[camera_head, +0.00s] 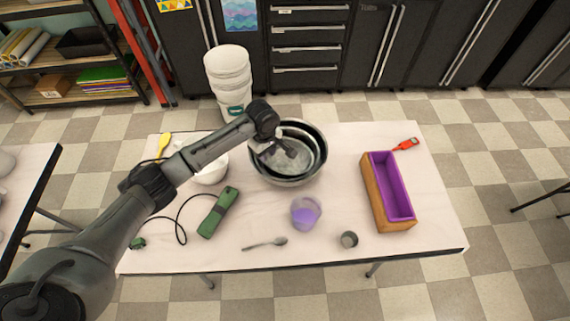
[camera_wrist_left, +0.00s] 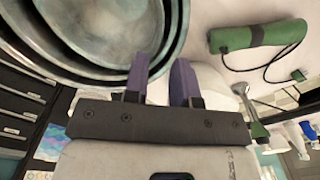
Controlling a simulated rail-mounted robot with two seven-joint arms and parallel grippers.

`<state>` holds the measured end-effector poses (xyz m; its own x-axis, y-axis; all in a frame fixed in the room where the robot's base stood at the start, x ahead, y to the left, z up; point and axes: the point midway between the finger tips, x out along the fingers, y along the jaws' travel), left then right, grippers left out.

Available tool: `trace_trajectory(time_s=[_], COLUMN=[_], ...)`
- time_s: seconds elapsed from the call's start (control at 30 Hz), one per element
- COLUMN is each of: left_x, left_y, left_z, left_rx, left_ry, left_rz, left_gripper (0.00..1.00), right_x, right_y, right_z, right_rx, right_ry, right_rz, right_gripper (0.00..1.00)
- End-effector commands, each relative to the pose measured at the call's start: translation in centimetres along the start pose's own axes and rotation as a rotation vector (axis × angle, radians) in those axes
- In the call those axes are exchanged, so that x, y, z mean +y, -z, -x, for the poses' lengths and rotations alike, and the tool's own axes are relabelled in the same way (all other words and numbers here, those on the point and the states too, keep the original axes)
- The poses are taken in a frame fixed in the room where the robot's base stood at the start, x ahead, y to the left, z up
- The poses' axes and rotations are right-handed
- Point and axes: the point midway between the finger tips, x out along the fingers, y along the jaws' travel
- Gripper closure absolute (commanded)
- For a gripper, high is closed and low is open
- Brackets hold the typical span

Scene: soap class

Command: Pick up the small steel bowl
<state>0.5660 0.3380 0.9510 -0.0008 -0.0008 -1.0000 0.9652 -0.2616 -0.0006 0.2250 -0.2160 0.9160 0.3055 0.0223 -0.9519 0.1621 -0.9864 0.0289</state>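The small steel bowl (camera_head: 303,164) sits nested inside a larger steel bowl (camera_head: 322,141) at the back middle of the table. In the left wrist view, the small bowl (camera_wrist_left: 95,22) fills the upper left, with the larger bowl's rim (camera_wrist_left: 181,25) around it. My left gripper (camera_head: 280,149) is over the left part of the nested bowls and hides some of their rims. In the wrist view its two fingers (camera_wrist_left: 160,72) are apart near the rims, with nothing clearly gripped. I cannot tell whether a finger touches a rim. My right gripper is not in view.
A white bowl (camera_head: 213,171) stands left of the bowls, partly behind my arm.

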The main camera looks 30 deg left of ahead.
Motion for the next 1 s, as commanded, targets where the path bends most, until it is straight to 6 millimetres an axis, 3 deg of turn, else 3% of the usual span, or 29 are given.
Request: trace_trajectory(time_s=[0.27, 0.63, 1.0], left_x=[0.0, 0.1, 0.1], left_y=[0.0, 0.0, 0.0], left_z=[-1.6, -6.0, -6.6], left_rx=[0.000, 0.001, 0.002], left_ry=[0.000, 0.001, 0.000], left_rz=[-0.001, 0.000, -0.001], left_gripper=[0.75, 0.75, 0.75], right_x=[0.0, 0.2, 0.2], right_y=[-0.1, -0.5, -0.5], right_z=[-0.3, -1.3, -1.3], right_rx=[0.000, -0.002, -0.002], right_ry=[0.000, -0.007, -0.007], right_rz=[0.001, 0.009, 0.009], right_gripper=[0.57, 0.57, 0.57])
